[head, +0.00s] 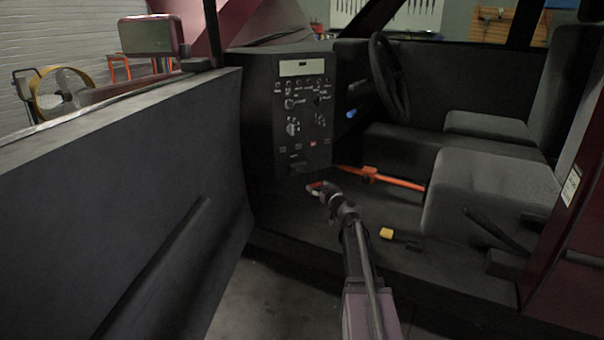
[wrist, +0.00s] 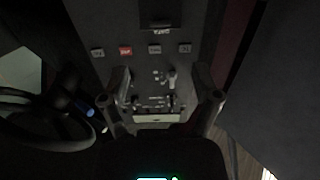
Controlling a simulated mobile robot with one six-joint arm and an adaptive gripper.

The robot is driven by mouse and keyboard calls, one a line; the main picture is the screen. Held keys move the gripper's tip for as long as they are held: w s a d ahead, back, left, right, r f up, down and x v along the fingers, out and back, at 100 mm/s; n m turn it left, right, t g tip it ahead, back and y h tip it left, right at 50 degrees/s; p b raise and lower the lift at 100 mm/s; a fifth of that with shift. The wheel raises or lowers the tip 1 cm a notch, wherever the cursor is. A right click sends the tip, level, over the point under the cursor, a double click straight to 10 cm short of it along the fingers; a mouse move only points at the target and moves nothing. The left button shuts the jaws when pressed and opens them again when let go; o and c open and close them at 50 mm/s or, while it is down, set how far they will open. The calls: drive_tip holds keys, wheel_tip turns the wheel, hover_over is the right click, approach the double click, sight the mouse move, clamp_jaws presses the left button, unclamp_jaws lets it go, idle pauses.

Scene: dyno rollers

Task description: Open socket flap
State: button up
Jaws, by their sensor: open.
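The dark console (head: 290,110) stands in the car, with a display, knobs and a row of small buttons, one red. In the wrist view the console appears upside down. There a dark rectangular cover (wrist: 160,12), apparently the socket flap, sits beyond the button row at the top edge, beside a "DATA" label. It looks shut, but it is dark and partly cut off. In the head view I cannot make it out clearly on the lower console. My gripper (head: 321,188) is open and empty, low in front of the console. Its two fingers (wrist: 162,88) show spread apart in the wrist view.
The open car door (head: 120,190) fills the left. The seats (head: 485,195) are on the right and the steering wheel (head: 388,78) is behind the console. An orange bar (head: 385,178) crosses behind my gripper. A yellow piece (head: 386,233) lies on the car floor.

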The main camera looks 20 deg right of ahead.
sight(299, 171)
drive_tip(key=w, duration=1.2)
drive_tip(key=shift+a, duration=0.3)
clamp_jaws()
